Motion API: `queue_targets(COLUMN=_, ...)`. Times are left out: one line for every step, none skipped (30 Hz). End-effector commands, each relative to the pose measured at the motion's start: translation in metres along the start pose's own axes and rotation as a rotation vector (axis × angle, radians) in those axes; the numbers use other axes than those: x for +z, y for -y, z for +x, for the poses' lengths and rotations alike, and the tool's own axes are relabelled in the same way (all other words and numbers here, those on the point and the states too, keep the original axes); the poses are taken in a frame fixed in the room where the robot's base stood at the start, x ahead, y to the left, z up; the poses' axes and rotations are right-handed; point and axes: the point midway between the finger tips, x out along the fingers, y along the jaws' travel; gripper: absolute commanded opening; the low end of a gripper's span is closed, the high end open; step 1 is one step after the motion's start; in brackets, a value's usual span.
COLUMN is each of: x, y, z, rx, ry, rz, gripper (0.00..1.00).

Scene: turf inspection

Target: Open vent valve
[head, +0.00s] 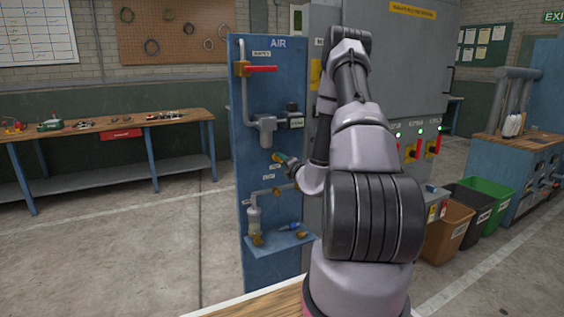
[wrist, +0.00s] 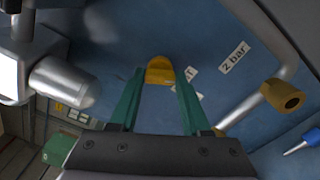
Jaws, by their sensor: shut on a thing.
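The blue air panel (head: 264,110), headed "AIR", stands ahead of me. In the wrist view, the green fingers of my gripper (wrist: 160,76) are closed on the sides of a yellow valve handle (wrist: 160,65) on the panel. A white label beside it is partly covered by the right finger; only a final "T" reads. In the head view, my gripper (head: 285,159) reaches the panel at mid height, by a small yellow part, with my arm covering the panel's right side.
A red lever (head: 262,69) sits on a brass valve higher on the panel. A grey pipe and filter (head: 267,126) are just above my gripper. A "2 bar" label (wrist: 235,58) and a brass fitting (wrist: 283,95) lie to the right. A small blue shelf (head: 280,243) juts out below.

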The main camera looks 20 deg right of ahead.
Motion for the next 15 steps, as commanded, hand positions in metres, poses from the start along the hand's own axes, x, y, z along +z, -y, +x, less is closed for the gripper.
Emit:
queue_targets(x=0.0001, y=0.001, z=-0.0007, rx=-0.002, ry=0.0, rz=0.043, gripper=0.0)
queue_targets(x=0.0002, y=0.0012, z=-0.0008, rx=-0.002, ry=0.0, rz=0.069, gripper=0.0)
queue_targets(x=0.0004, y=0.0014, z=-0.0009, rx=-0.003, ry=0.0, rz=0.104, gripper=0.0)
queue_targets(x=0.0003, y=0.0015, z=-0.0009, rx=-0.003, ry=0.0, rz=0.13, gripper=0.0)
queue_targets(x=0.0001, y=0.0015, z=-0.0008, rx=-0.003, ry=0.0, rz=0.155, gripper=0.0)
queue_targets(x=-0.0002, y=0.0013, z=-0.0007, rx=-0.003, ry=-0.001, rz=0.188, gripper=0.0)
queue_targets(x=-0.0003, y=0.0014, z=-0.0007, rx=-0.003, ry=-0.001, rz=0.212, gripper=0.0)
queue_targets(x=-0.0003, y=0.0014, z=-0.0008, rx=-0.003, ry=-0.001, rz=0.233, gripper=0.0)
queue_targets(x=-0.0002, y=0.0016, z=-0.0008, rx=-0.003, ry=0.0, rz=0.262, gripper=0.0)
queue_targets(x=-0.0001, y=0.0017, z=-0.0009, rx=-0.003, ry=0.0, rz=0.283, gripper=0.0)
queue_targets(x=0.0, y=0.0018, z=-0.0009, rx=-0.003, ry=0.0, rz=0.301, gripper=0.0)
queue_targets(x=0.0, y=0.0018, z=-0.0009, rx=-0.003, ry=0.0, rz=0.325, gripper=0.0)
queue_targets(x=-0.0001, y=0.0018, z=-0.0009, rx=-0.003, ry=0.0, rz=0.343, gripper=0.0)
queue_targets(x=-0.0003, y=0.0018, z=-0.0009, rx=-0.003, ry=0.0, rz=0.358, gripper=0.0)
queue_targets(x=-0.0004, y=0.0017, z=-0.0009, rx=-0.003, ry=0.0, rz=0.378, gripper=0.0)
